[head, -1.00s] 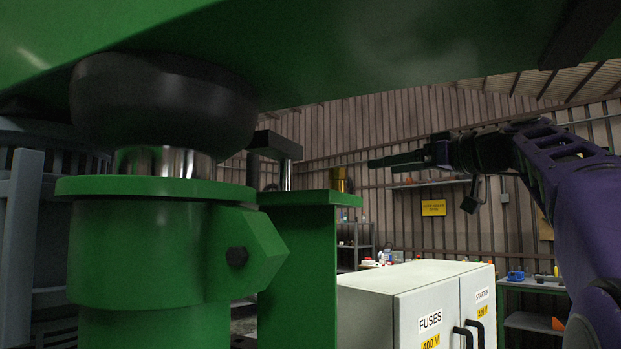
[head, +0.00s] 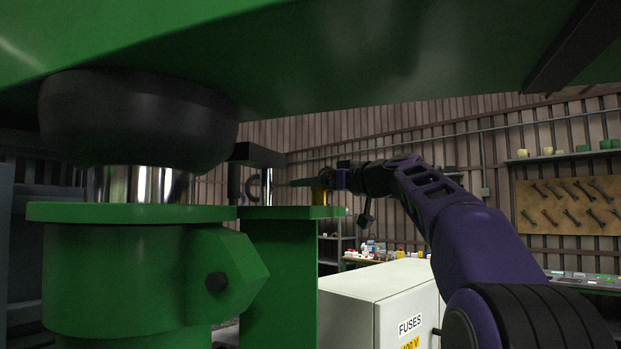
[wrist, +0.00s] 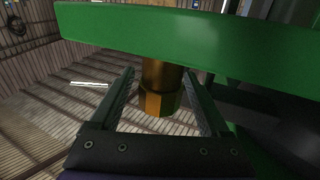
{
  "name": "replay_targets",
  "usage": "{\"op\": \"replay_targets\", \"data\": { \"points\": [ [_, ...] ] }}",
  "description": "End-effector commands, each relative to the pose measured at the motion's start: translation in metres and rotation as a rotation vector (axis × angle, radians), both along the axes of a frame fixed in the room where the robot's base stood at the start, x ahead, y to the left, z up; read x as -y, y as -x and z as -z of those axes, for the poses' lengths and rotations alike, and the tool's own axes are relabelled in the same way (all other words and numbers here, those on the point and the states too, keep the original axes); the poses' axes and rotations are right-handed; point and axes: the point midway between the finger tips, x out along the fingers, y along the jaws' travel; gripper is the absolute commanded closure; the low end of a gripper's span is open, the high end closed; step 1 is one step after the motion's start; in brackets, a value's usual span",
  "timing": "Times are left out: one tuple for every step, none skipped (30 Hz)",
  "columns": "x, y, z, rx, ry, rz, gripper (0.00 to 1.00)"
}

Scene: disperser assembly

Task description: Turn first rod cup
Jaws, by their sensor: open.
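The rod cup looks to be the brass cylinder (head: 319,196) on the green ledge (head: 290,212) in the head view; my fingers partly cover its top. In the wrist view the brass cylinder (wrist: 158,98) has a narrower shaft and a wider faceted end, against the edge of a green plate (wrist: 180,28). My gripper (head: 308,183) is at the height of the cylinder's top. In the wrist view my gripper (wrist: 160,75) is open, one finger on each side of the cylinder, with visible gaps. I cannot tell whether either finger touches it.
A large green beam (head: 300,70) spans overhead. A black collar (head: 140,118) on a chrome rod and green housing (head: 120,265) stand at left. A black bracket (head: 258,155) is close left of my gripper. A white fuse cabinet (head: 370,300) stands below my arm.

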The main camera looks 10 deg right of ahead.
Motion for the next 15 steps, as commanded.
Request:
{"op": "replay_targets", "data": {
  "points": [
    [-0.0020,-0.0032,-0.0003,-0.001,0.000,-0.001,0.20],
    [-0.0028,-0.0044,0.0000,-0.001,0.000,-0.001,0.20],
    [-0.0038,-0.0053,0.0003,-0.001,0.000,-0.001,0.20],
    [-0.0042,-0.0059,0.0004,-0.001,0.000,-0.001,0.20],
    [-0.0045,-0.0061,0.0005,-0.001,0.000,-0.001,0.20],
    [-0.0047,-0.0064,0.0006,-0.001,-0.001,0.000,0.20],
    [-0.0047,-0.0064,0.0007,0.000,0.000,0.000,0.20],
    [-0.0046,-0.0063,0.0008,0.000,0.000,0.000,0.20],
    [-0.0045,-0.0063,0.0008,0.000,0.000,0.000,0.20],
    [-0.0045,-0.0062,0.0008,0.000,0.000,0.000,0.20],
    [-0.0044,-0.0062,0.0008,0.000,0.000,0.000,0.20],
    [-0.0044,-0.0062,0.0008,0.000,0.000,0.000,0.24],
    [-0.0043,-0.0061,0.0008,0.000,0.000,0.000,0.29],
    [-0.0043,-0.0061,0.0007,0.000,0.000,0.000,0.34],
    [-0.0043,-0.0060,0.0007,0.000,0.000,0.000,0.42]
  ]
}}
